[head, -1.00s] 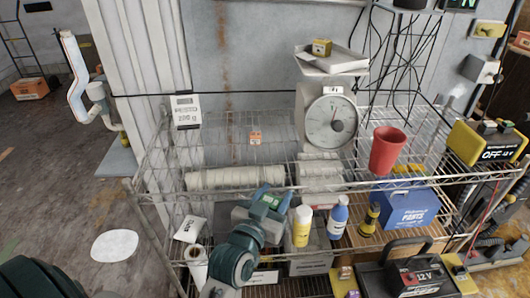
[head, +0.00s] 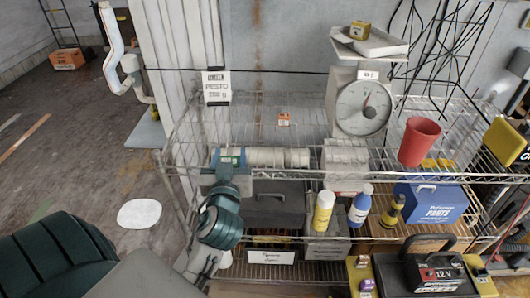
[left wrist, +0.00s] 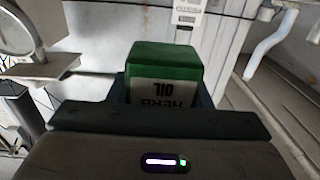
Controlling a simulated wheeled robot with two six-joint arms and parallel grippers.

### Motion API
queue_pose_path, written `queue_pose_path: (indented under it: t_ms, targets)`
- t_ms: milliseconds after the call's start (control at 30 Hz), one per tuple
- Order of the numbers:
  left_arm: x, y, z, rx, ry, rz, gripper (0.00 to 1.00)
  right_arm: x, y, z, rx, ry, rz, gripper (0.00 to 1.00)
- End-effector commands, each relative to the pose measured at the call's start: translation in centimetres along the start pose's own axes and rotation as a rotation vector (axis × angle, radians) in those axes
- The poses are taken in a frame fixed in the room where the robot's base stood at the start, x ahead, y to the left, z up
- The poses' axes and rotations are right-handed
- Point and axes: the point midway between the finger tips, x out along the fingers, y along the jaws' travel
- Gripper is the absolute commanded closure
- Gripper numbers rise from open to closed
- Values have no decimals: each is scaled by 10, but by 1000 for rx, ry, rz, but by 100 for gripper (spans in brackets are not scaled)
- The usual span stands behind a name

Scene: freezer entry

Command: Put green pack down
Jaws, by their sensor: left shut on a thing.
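The green pack (left wrist: 165,58) is a box with a green top and a white label reading "HERB OIL", which looks upside down in the left wrist view. My left gripper (left wrist: 165,100) is shut on it. In the head view my left gripper (head: 228,168) is at the left part of the wire shelf (head: 320,178), left of the white rolls. Only a small bit of green shows between its jaws there. I cannot tell whether the pack touches the shelf. My right gripper is not in view.
A sign reading "PESTO 200 g" (head: 216,87) hangs at the shelf's left. White rolls (head: 280,157), a scale (head: 362,105) and a red cup (head: 418,142) are to the right. Yellow (head: 323,212) and blue (head: 360,206) bottles stand lower.

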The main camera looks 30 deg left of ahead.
Motion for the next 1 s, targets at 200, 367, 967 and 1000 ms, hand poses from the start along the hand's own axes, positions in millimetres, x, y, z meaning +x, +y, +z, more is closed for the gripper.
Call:
queue_pose_path:
  t_ms: [200, 367, 967, 1000]
  targets:
    - [1, 1, 0, 0, 0, 1, 79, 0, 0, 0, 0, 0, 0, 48]
    - [17, 10, -1, 0, -1, 0, 79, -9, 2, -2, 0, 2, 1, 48]
    - [122, 74, 13, 0, -1, 2, 79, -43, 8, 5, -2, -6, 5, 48]
    - [124, 76, 13, 0, -1, 2, 79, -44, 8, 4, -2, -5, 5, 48]
